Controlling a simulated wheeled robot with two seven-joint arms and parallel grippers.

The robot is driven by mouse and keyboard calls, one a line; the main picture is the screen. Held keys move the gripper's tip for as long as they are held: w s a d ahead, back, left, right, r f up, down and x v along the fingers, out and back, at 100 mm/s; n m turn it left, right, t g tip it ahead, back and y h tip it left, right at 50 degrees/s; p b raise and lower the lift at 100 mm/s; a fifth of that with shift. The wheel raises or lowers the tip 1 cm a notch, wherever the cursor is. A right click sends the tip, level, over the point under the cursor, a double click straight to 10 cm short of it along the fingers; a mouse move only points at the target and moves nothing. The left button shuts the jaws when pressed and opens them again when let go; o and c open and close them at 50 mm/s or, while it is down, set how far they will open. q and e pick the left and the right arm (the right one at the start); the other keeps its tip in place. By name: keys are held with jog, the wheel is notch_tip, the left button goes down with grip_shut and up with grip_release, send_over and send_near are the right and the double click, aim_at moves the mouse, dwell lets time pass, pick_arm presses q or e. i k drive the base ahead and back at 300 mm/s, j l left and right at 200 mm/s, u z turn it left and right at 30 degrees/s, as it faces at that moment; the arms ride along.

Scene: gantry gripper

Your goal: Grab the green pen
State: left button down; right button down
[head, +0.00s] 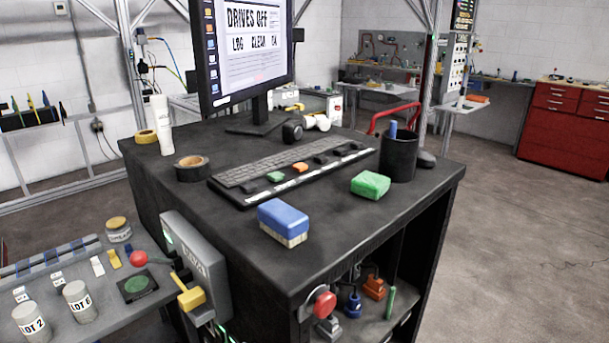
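A slim green upright stick (390,303), which may be the green pen, stands in the open space under the black desk top, beside an orange item. A black pen cup (399,158) on the desk top holds something with a blue end (393,129); no green pen shows above its rim. A green block (370,185) lies on the desk top left of the cup. Neither of my grippers is in view.
The desk top (345,225) is bare near its front right edge. A blue and white eraser-like block (283,222), a keyboard (262,168), black tape (191,168) and a monitor (247,55) stand on it. A lower bench with labelled jars (80,302) is at left.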

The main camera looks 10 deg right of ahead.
aim_at(391, 291)
jog(key=i+l+u, duration=0.15)
jog(key=l, duration=0.5)
jog(key=i+l+u, duration=0.15)
jog(key=l, duration=0.5)
jog(key=i+l+u, duration=0.15)
jog(key=l, duration=0.5)
jog(key=l+u, duration=0.15)
jog(key=l, duration=0.55)
jog(key=i, duration=0.05)
